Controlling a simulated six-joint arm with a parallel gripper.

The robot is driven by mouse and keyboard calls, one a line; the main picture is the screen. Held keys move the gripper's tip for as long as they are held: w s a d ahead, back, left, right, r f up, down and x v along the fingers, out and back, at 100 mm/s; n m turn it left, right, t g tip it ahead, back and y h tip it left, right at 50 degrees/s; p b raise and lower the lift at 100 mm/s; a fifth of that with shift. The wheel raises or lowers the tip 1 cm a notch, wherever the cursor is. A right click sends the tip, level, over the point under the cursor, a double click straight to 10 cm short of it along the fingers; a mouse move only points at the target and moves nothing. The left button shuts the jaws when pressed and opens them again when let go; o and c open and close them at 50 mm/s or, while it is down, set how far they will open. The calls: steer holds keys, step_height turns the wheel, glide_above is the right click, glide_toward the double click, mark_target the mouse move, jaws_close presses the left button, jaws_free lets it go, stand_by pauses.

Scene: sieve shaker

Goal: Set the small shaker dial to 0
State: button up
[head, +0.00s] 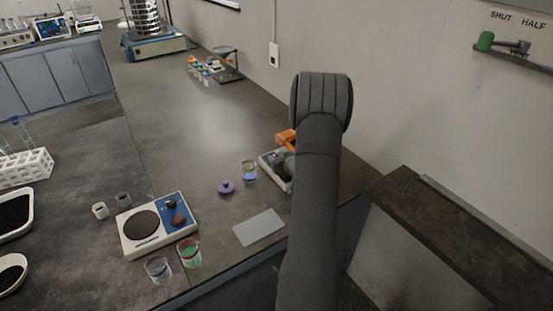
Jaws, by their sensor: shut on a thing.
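The small shaker (268,168), a low pale box with a dark top, stands on the bench right of centre in the head view. My arm covers its right side. My gripper (284,160), grey with an orange part above it, is down at this box, shut on what appears to be the dial. The fingertips, the dial and its scale are mostly hidden, so the setting cannot be read.
A white and blue hotplate-like unit (130,238) with two knobs stands front left. A beaker with blue liquid (249,171) and a purple knobbed lid (226,187) are just left of the box. A grey plate (259,228) lies in front. The bench middle is clear.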

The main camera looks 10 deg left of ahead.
steer(key=shift+w+r+n+g+y, duration=0.1)
steer(key=shift+w+n+g+y, duration=0.05)
steer(key=shift+n+g+y, duration=0.9)
steer(key=shift+n, duration=0.25)
steer(key=o, duration=1)
steer(key=shift+d, duration=0.1)
steer(key=shift+d, duration=0.1)
steer(key=v, duration=1.7)
steer(key=shift+r, duration=0.3)
